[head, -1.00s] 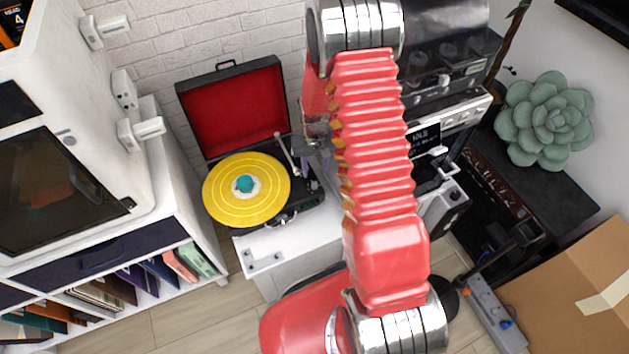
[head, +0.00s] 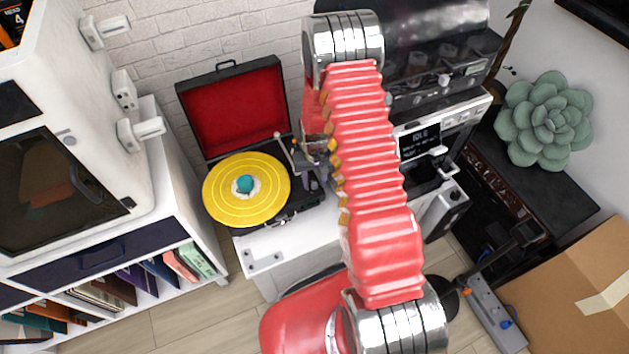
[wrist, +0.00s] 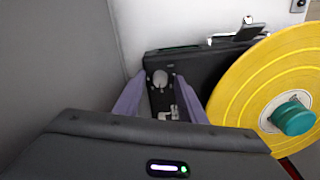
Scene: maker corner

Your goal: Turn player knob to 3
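The record player (head: 292,207) is an open black case with a red lid (head: 235,105) and a yellow record (head: 218,200) with a teal centre piece. In the head view my gripper (head: 312,180) is over the player's right end, partly hidden by my arm. In the wrist view its two purple fingers (wrist: 160,80) stand apart, over the dark deck of the player (wrist: 195,65). A round grey knob-like part (wrist: 160,78) shows between the fingertips, with a small metallic part (wrist: 173,112) nearer. I cannot tell whether the fingers touch the knob, nor read its setting.
The yellow record (wrist: 240,85) lies close to the right finger in the wrist view. The tonearm (head: 285,152) stands beside the record. A machine with an IDLE display (head: 420,140) is right of my arm. A white cabinet (head: 150,185) stands left; a cardboard box (head: 570,290) is at lower right.

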